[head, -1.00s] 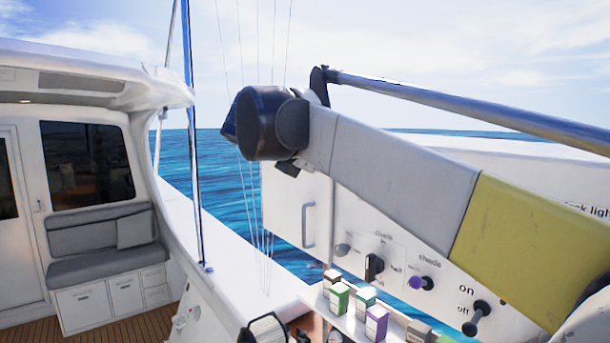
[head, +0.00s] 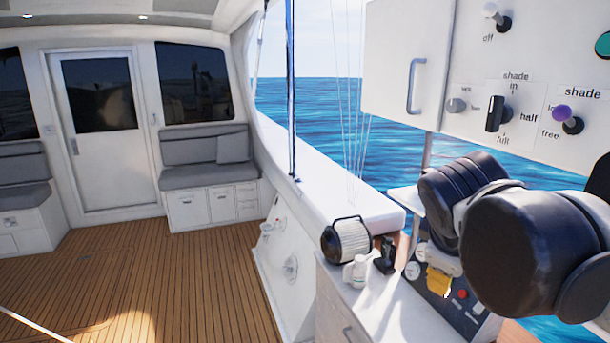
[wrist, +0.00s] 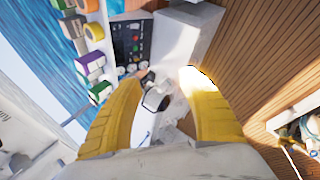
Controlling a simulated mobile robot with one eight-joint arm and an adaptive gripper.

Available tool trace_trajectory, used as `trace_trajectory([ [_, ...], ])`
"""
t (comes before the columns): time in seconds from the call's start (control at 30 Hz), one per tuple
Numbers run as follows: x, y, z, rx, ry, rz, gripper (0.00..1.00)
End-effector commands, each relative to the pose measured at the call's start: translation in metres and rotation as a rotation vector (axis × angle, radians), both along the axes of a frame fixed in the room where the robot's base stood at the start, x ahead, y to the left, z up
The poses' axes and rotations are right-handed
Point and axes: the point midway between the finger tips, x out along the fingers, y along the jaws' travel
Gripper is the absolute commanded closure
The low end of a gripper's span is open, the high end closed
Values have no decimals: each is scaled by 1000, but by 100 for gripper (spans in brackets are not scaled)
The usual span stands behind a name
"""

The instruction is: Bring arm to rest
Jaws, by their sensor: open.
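My gripper (wrist: 163,82) shows in the wrist view, its two yellow fingers spread apart with nothing held between them. In the head view my arm is folded at the lower right, with its dark rounded joints in front of the console. A small yellow part below the joints there looks like a finger of my gripper, partly hidden by the arm. It appears in front of the dark button panel (head: 463,308), touching or apart I cannot tell. The same panel shows beyond the fingers in the wrist view (wrist: 133,42).
A white switch board (head: 545,95) with knobs hangs above my arm. A caged lamp (head: 345,240), a white bottle (head: 356,270) and a black object (head: 385,256) stand on the white counter (head: 400,322). Several small boxes (wrist: 88,66) line a shelf. The wooden deck (head: 150,275) is open.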

Motion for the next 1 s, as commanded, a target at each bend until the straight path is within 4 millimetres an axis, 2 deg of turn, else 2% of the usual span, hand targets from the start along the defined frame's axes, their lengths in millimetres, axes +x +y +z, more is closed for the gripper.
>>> trace_trajectory([
  [0.03, -13, 4, -55, 72, -25, -49, 52],
  [0.1, -29, 12, -105, 186, -62, -127, 52],
  [0.17, -43, 19, -148, 284, -91, -194, 52],
  [0.2, -52, 24, -176, 348, -109, -241, 52],
  [0.3, -71, 36, -238, 498, -147, -351, 52],
  [0.4, -86, 46, -286, 620, -174, -443, 52],
  [0.5, -96, 53, -315, 704, -189, -507, 52],
  [0.6, -101, 56, -329, 750, -197, -543, 52],
  [1.0, -102, 57, -330, 760, -199, -550, 52],
])
